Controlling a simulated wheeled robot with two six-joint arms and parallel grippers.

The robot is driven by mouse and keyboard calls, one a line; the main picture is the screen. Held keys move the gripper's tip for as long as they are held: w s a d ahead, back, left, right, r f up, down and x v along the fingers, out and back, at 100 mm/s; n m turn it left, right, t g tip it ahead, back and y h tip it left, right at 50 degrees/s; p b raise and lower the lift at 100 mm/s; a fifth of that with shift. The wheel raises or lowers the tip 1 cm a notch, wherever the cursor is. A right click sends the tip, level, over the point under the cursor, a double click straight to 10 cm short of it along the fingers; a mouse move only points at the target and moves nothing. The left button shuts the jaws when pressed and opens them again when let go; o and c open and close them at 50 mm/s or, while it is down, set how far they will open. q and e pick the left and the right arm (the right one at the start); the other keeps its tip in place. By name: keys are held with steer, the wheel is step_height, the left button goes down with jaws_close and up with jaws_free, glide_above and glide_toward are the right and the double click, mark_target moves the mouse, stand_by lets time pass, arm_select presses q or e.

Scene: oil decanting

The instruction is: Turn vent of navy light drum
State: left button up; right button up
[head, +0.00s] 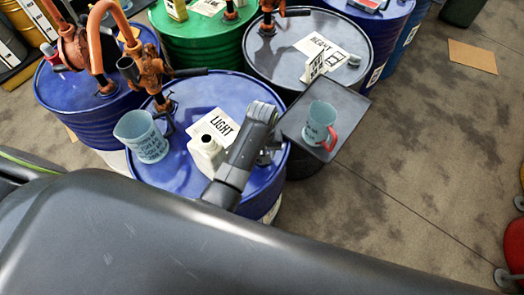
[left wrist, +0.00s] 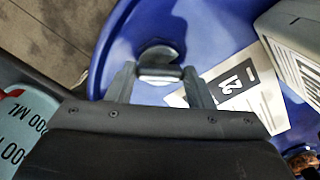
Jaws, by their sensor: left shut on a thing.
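The navy light drum (head: 180,185) stands in the middle of the head view, with a white card reading LIGHT (head: 222,126) on its lid. My left gripper (head: 268,154) is low over the lid's right side, partly hidden by my own wrist. In the left wrist view its two fingers (left wrist: 159,72) are shut on the vent (left wrist: 160,56), a small dark grey knob with a pale front edge near the drum's rim. The vent's turn angle cannot be read. My right gripper is not in view.
A white canister (head: 206,157) and a clear jug (head: 143,137) stand on the same lid, near an orange pump (head: 152,72). A dark side stand (head: 345,107) right of the drum holds a red-handled jug (head: 319,122). Floor on the right is mostly open.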

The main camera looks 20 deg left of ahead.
arm_select(q)
steer(key=n, duration=0.6)
steer(key=shift+w+r+n, duration=0.1)
steer(key=shift+n, duration=0.2)
steer(key=n, duration=0.5)
steer(key=shift+n, duration=0.3)
steer(key=o, duration=1)
